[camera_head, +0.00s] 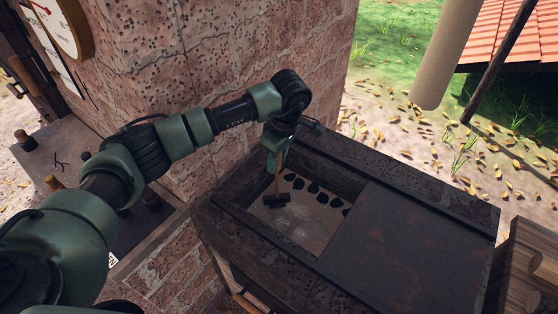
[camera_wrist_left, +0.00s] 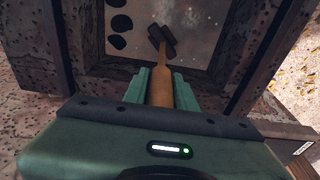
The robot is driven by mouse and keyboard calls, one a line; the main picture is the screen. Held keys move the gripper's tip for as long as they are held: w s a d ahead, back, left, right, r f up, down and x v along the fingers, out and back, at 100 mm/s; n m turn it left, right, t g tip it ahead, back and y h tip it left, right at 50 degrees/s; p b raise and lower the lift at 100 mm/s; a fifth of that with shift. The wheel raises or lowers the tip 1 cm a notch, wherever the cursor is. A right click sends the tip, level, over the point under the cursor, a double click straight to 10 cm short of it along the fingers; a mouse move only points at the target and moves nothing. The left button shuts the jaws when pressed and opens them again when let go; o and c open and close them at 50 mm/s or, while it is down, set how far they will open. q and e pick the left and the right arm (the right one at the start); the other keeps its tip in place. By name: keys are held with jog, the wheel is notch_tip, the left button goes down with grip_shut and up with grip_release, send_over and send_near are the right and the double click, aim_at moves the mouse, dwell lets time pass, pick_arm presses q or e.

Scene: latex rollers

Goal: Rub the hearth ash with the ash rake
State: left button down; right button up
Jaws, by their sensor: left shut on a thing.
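The ash rake has a wooden handle and a dark crosswise head (camera_head: 276,200). My left gripper (camera_head: 277,160) is shut on its handle above the hearth opening. The rake points down, and its head is at or just above the grey hearth ash (camera_head: 305,225); I cannot tell if they touch. In the left wrist view the rake handle (camera_wrist_left: 161,70) runs up between the fingers to the dark head, with the pale speckled ash (camera_wrist_left: 200,25) behind it. My right gripper is not in view.
Several black lumps lie on the ash along the back of the opening. A dark stone rim (camera_head: 335,150) surrounds it, and a flat dark plate (camera_head: 405,240) covers the right side. A brick wall (camera_head: 200,60) with a round dial (camera_head: 60,25) rises at left.

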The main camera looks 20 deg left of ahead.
pick_arm(q)
notch_tip(320, 180, up, 2)
jog(key=shift+w+r, duration=0.1)
jog(key=shift+d+r+p, duration=0.15)
jog(key=shift+r+p, duration=0.3)
jog(key=shift+r, duration=0.2)
jog(key=shift+d+r+p, duration=0.15)
jog(key=shift+r+p, duration=0.25)
jog(key=shift+r, duration=0.2)
notch_tip(320, 180, up, 2)
jog(key=shift+a+p, duration=0.15)
jog(key=shift+p, duration=0.45)
jog(key=shift+r+p, duration=0.3)
jog(key=shift+r, duration=0.4)
